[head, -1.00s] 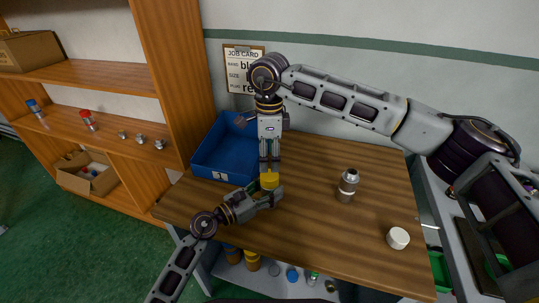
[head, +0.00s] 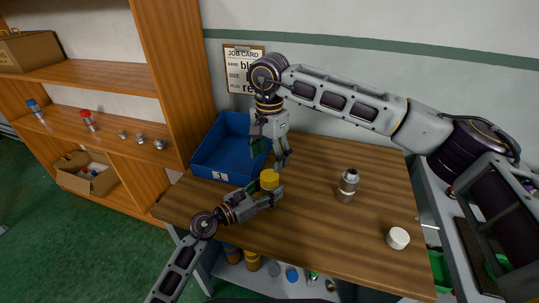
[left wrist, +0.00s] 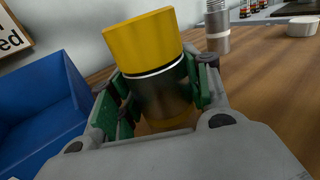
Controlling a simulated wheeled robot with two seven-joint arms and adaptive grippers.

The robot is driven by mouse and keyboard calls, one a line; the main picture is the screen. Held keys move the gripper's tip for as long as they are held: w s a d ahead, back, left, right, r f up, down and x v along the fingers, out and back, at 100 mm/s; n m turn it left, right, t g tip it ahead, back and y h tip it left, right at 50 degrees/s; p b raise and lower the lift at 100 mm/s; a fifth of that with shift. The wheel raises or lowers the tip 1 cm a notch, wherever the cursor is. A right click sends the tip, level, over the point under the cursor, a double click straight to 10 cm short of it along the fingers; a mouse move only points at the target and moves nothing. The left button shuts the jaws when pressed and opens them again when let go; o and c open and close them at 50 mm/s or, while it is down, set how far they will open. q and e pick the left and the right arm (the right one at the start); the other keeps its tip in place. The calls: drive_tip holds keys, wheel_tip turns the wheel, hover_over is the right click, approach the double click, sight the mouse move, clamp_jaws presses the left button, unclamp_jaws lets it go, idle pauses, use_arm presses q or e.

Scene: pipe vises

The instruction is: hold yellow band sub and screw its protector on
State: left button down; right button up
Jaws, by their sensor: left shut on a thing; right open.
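My left gripper (head: 272,192) is shut on the sub, with green pads on both sides of its dark, shiny body (left wrist: 160,97) in the left wrist view. A yellow cap-like protector (left wrist: 145,42) sits over the sub's top end, with a thin pale line below it. The yellow top also shows in the head view (head: 269,179). The held piece is close to upright.
A blue bin (head: 205,172) stands left of the grippers. A silver metal sub (head: 347,186) and a white cap (head: 398,238) stand on the right of the wooden table (head: 315,225). A wooden shelf (head: 100,73) with small parts is at left. The table's middle is free.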

sight(270, 175)
drive_tip(key=n, duration=0.4)
drive_tip(key=shift+n, duration=0.4)
drive_tip(key=shift+f, duration=0.1)
drive_tip(key=shift+f, duration=3.95)
